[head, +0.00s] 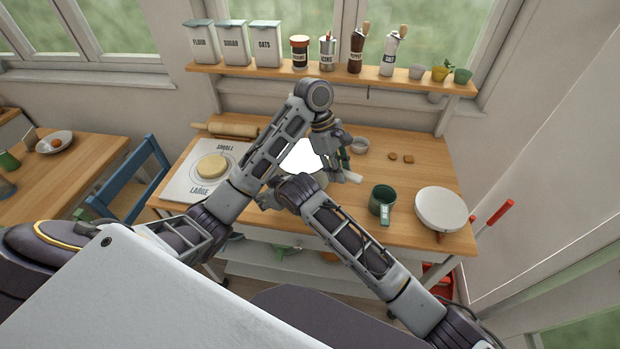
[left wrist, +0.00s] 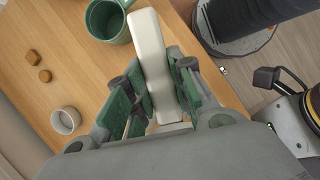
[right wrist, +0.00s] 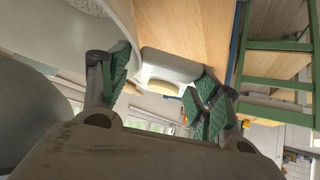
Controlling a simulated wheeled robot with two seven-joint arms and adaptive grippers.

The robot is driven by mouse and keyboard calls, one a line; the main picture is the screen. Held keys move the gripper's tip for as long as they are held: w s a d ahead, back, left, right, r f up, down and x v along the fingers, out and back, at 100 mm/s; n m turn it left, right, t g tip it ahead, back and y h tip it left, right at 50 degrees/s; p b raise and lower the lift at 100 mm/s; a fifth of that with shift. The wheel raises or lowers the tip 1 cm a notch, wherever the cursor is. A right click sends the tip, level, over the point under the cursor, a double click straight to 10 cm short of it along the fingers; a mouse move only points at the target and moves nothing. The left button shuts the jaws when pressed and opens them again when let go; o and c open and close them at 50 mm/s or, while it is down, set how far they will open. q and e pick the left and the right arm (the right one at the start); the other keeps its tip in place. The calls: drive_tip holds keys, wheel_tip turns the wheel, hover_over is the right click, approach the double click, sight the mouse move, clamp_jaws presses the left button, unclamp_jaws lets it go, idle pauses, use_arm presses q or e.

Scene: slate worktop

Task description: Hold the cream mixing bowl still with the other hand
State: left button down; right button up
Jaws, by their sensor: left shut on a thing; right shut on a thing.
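The cream mixing bowl (head: 303,157) shows as a bright white patch between my arms in the head view, largely hidden by them. Its pale curved wall (right wrist: 124,14) stands at the upper left of the right wrist view. My right gripper (right wrist: 162,85) is shut on the bowl's pale, loop-shaped handle (right wrist: 168,64). In the head view this gripper is mostly hidden by my arms. My left gripper (head: 346,166) is on the right side of the bowl, shut on a long cream handle-like thing (left wrist: 150,55).
A green mug (head: 381,200) and a white round dish (head: 441,208) stand on the right of the worktop. A small white cup (head: 360,145) and two biscuits (head: 400,157) lie behind. A marked board (head: 188,180) and a rolling pin (head: 232,130) are at left.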

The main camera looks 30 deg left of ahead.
drive_tip(key=shift+w+d+f, duration=0.1)
drive_tip(key=shift+d+f, duration=0.05)
drive_tip(key=shift+f, duration=0.1)
drive_tip(key=o, duration=1.7)
drive_tip(key=shift+r, duration=0.25)
drive_tip(key=shift+d+r, duration=0.1)
drive_tip(key=shift+r, duration=0.05)
drive_tip(key=shift+v, duration=5.7)
drive_tip(key=shift+d, duration=0.2)
